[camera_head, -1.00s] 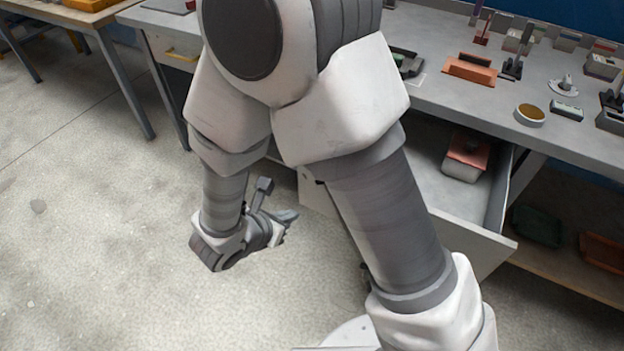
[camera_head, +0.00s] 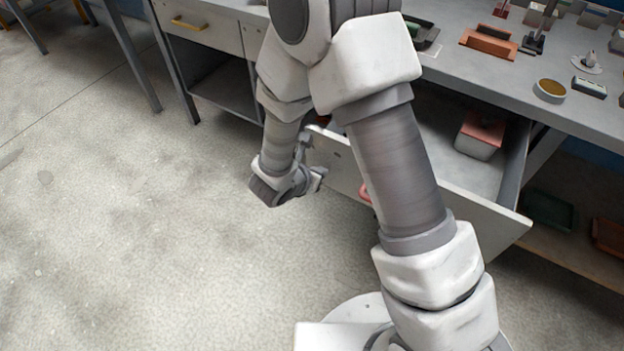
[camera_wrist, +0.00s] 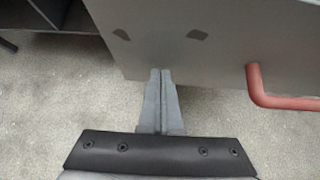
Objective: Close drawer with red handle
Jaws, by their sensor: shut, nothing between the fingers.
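The open drawer (camera_head: 480,215) sticks out from under the workbench, and its front panel also fills the upper part of the wrist view (camera_wrist: 190,35). Its red handle (camera_wrist: 275,92) shows at the right of the wrist view; in the head view only a small part of the handle (camera_head: 365,192) shows beside my arm. My gripper (camera_wrist: 160,72) is shut and empty, its fingertips by the lower edge of the drawer front, left of the handle. I cannot tell whether they touch it. In the head view my gripper (camera_head: 312,160) is left of the handle. My arm hides part of the drawer.
A white box with a reddish top (camera_head: 480,137) sits inside the drawer. The workbench top (camera_head: 480,72) holds several tools and parts. A closed drawer with a yellow handle (camera_head: 190,24) is at upper left. The floor left of my gripper is clear.

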